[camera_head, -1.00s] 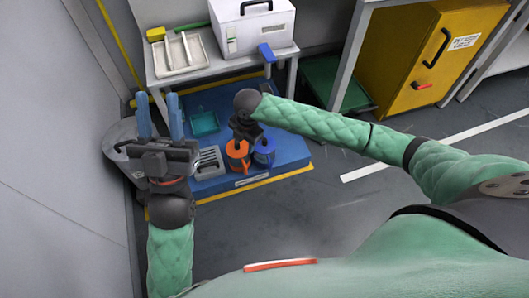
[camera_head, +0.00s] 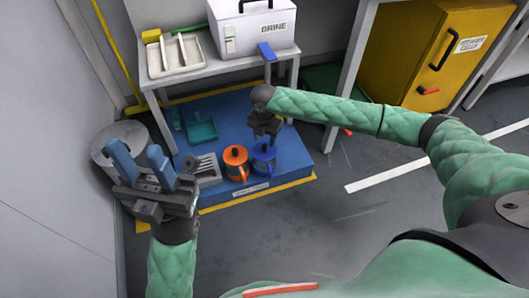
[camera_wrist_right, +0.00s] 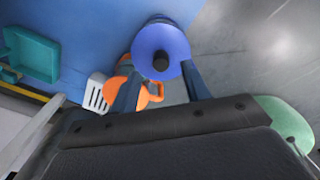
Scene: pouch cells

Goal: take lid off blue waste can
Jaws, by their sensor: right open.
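The blue waste can (camera_head: 264,162) stands on the blue platform, with its blue lid (camera_wrist_right: 148,42) on it. The lid is round with a dark knob (camera_wrist_right: 160,61) in the middle. My right gripper (camera_head: 266,136) is over this can. In the right wrist view the open fingers (camera_wrist_right: 160,76) sit on either side of the lid's near part, with nothing held. I cannot tell their height relative to the lid. My left gripper (camera_head: 138,154) is open and empty at the left, in front of a grey round bin.
An orange can (camera_head: 236,165) stands close left of the blue one. A slotted grey holder (camera_head: 208,170) and a teal dustpan (camera_head: 201,130) lie further left on the blue platform (camera_head: 235,112). A grey bin (camera_head: 108,140) is by the wall. A table with the brine box (camera_head: 255,30) stands behind.

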